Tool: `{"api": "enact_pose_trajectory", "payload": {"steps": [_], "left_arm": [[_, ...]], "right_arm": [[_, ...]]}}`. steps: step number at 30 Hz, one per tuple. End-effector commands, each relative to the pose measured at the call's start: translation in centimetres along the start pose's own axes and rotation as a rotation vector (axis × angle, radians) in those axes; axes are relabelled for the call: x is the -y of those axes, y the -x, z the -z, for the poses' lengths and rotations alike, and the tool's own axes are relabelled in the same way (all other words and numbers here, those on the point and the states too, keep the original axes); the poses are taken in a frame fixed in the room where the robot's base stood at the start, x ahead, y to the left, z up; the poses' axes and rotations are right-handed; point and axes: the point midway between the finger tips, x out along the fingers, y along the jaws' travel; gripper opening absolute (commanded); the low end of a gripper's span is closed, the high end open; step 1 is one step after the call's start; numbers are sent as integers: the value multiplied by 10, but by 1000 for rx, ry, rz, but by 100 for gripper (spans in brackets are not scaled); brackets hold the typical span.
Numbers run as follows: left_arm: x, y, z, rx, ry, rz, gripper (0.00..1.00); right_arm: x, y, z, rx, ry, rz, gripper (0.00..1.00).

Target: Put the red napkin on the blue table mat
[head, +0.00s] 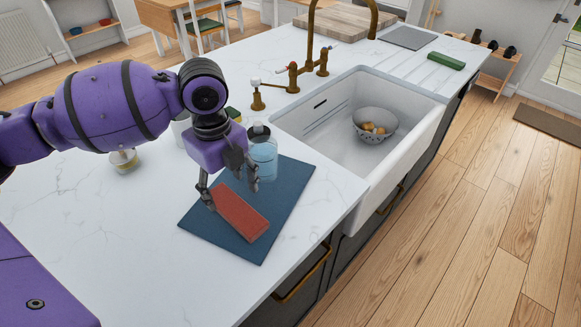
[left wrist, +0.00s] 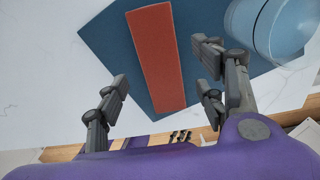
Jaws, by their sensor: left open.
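The red napkin (head: 243,214) is a folded rectangle lying flat on the blue table mat (head: 290,185), within its edges. In the left wrist view the napkin (left wrist: 157,55) lies across the middle of the mat (left wrist: 105,45). My left gripper (head: 231,192) is just above the napkin's far end, its fingers spread to either side. In the left wrist view my left gripper (left wrist: 163,72) has its fingers apart with nothing between them, and the napkin looks free. My right gripper is not in view.
A clear blue bottle (head: 264,155) stands at the mat's far edge, close beside my left gripper; it also shows in the left wrist view (left wrist: 275,25). The white sink (head: 425,130) with a bowl (head: 375,122) is to the right.

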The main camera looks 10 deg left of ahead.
Motion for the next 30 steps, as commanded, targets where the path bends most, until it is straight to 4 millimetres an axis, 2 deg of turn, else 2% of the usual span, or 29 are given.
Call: {"api": "enact_pose_trajectory", "payload": {"steps": [1,3,10,15,30], "left_arm": [[0,14,0,3,0,5,63],[0,29,-1,2,1,4,63],[0,64,0,0,0,0,63],[-1,72,0,-1,0,-2,63],[0,72,0,-1,0,-2,63]], "right_arm": [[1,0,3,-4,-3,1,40],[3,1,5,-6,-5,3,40],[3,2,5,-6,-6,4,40],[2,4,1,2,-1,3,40],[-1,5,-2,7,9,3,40]]}}
